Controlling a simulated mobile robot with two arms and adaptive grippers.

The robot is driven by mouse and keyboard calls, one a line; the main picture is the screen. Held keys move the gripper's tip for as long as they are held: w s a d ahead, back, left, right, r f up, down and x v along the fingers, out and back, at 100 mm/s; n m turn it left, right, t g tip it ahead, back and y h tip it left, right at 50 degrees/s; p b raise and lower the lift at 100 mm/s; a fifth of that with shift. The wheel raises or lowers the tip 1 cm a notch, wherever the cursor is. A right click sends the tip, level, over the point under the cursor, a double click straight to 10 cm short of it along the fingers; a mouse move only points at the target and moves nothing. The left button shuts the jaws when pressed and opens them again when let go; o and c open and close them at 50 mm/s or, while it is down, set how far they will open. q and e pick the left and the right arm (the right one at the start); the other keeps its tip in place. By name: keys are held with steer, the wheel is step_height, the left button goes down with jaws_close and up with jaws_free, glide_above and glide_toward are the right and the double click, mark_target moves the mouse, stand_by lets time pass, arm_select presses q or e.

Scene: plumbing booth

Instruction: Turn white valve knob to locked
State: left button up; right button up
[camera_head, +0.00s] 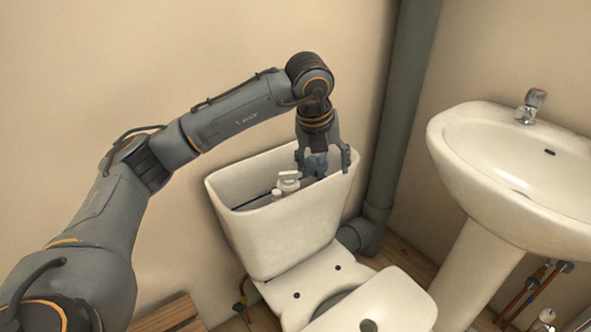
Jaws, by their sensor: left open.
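An open white toilet cistern (262,228) stands against the wall. Inside it is a white fitting with a knob-like top (288,181), near the middle of the opening. My left gripper (322,166) points down over the right end of the cistern, to the right of the white fitting and apart from it. Its fingers are spread. A blue-grey part shows between or behind them; I cannot tell whether they touch it. Another small white knob (547,315) shows low at the right, by the pipes under the basin. My right gripper is out of view.
The toilet bowl (385,305) is below the cistern. A thick grey pipe (401,110) runs down the wall just right of the gripper. A white basin (515,170) on a pedestal is at the right. The wall above the cistern is clear.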

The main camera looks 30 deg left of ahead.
arm_select(q)
steer(key=a+r+n+y, duration=0.3)
steer(key=a+r+y, duration=0.1)
steer(key=a, duration=0.4)
steer(key=b, duration=0.1)
glide_toward(288, 173)
steer(key=shift+h, duration=0.3)
steer(key=b+x, duration=0.1)
steer(key=x, duration=0.7)
steer(key=shift+a+b, duration=0.15)
steer(key=shift+b, duration=0.15)
steer(key=shift+w+a+f, duration=0.15)
steer(key=shift+f, duration=0.15)
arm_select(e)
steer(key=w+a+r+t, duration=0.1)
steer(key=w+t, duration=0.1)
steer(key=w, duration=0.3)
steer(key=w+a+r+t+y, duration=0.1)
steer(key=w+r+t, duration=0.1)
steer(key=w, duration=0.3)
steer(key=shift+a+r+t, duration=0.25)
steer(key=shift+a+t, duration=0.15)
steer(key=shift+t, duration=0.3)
arm_select(q)
steer(key=shift+m, duration=0.3)
